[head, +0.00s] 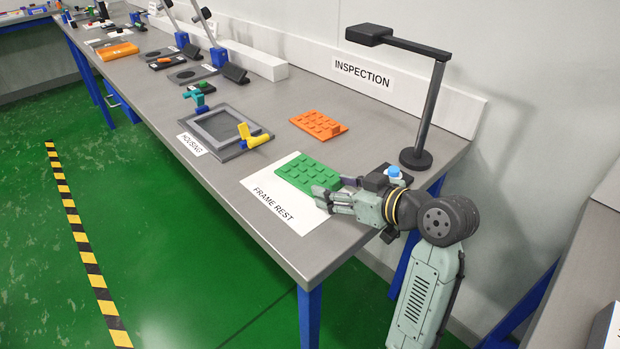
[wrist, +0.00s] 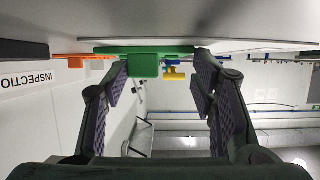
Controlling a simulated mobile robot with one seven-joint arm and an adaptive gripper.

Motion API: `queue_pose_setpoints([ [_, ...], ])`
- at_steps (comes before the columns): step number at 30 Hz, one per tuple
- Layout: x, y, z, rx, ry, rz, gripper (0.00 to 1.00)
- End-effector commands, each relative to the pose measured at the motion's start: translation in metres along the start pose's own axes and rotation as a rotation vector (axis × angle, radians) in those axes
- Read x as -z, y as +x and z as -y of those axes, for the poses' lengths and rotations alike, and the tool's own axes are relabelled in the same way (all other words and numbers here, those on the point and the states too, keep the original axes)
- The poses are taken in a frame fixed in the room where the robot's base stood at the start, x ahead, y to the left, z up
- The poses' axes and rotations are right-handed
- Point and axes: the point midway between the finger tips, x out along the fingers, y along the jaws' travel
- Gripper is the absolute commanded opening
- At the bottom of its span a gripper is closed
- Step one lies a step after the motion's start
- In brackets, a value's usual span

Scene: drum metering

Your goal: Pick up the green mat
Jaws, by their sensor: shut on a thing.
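The green mat (head: 305,174), a flat plate with raised blocks, lies on the white sheet marked FRAME REST (head: 268,197) on the grey bench. My gripper (head: 330,199) is at the mat's near right end, low over the sheet, and is shut on the mat. In the wrist view, which is upside down, the mat (wrist: 180,50) is seen edge-on with a green tab hanging between the purple-padded fingers (wrist: 160,75). Its exact contact with the right finger is hard to see.
An orange mat (head: 318,124) lies behind on the bench. A grey frame marked HOUSING (head: 222,128) with a yellow clamp (head: 250,137) is to the left. A black inspection lamp (head: 416,158) stands at the back right, close to my arm. The white wall ledge (head: 440,105) bounds the back.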

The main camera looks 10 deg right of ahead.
Motion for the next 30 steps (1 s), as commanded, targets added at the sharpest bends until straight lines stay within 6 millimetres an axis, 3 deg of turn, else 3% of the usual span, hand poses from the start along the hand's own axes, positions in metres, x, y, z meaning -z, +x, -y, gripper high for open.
queue_pose_setpoints([
  [5, 0.000, 0.000, 0.000, -0.001, 0.000, 0.000, 0.16],
  [14, 0.004, -0.002, 0.000, -0.001, -0.002, -0.001, 0.16],
  [23, 0.034, -0.013, 0.000, -0.001, -0.006, -0.001, 0.16],
  [30, 0.035, -0.015, 0.057, 0.000, -0.007, -0.003, 0.16],
])
